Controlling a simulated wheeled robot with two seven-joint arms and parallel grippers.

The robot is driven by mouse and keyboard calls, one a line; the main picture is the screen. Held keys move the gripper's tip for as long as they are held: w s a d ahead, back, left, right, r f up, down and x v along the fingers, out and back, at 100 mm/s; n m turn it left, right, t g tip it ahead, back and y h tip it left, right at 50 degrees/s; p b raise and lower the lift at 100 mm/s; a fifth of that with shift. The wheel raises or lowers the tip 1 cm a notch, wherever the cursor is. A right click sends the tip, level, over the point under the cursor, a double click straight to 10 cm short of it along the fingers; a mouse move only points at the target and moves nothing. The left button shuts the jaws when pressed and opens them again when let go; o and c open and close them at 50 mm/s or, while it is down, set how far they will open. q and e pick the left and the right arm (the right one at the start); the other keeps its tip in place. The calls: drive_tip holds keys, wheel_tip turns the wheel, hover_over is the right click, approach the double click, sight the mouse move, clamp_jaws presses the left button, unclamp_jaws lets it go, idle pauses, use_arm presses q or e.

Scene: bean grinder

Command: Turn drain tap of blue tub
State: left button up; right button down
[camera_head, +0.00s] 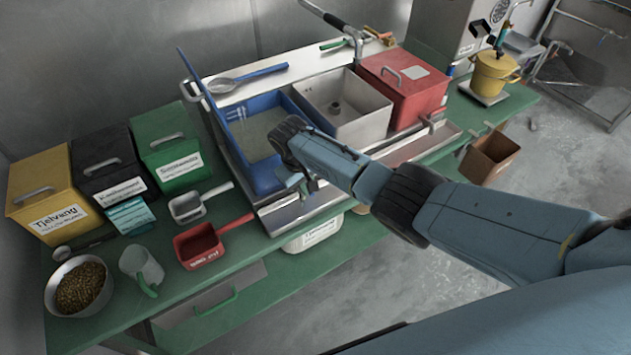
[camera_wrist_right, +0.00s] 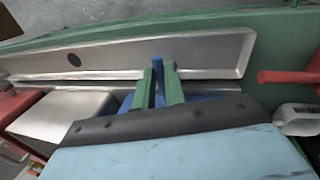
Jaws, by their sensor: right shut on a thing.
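The blue tub (camera_head: 268,177) sits in the left bay of the sink unit, with a blue panel standing at its left side. My right gripper (camera_head: 307,188) is at the tub's front right corner, above the metal drip tray. In the right wrist view its two green fingers (camera_wrist_right: 160,88) are shut on a slim blue tap handle (camera_wrist_right: 157,68) that stands up between them. The tap's lower part is hidden by the fingers and wrist. My left gripper is not in view.
A grey tub (camera_head: 345,122) and a red lidded box (camera_head: 402,85) stand to the right of the blue tub. Red (camera_head: 200,245) and white (camera_head: 188,207) scoops lie to its left. A metal drip tray (camera_wrist_right: 205,60) runs along the front.

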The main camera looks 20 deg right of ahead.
drive_tip(key=shift+a+m, duration=0.3)
drive_tip(key=shift+m, duration=0.2)
drive_tip(key=c, duration=1.5)
unclamp_jaws()
drive_tip(key=shift+o, duration=0.2)
wheel_tip(320, 180, up, 13)
drive_tip(key=a+p, duration=0.2)
drive_tip(key=shift+s+a, duration=0.3)
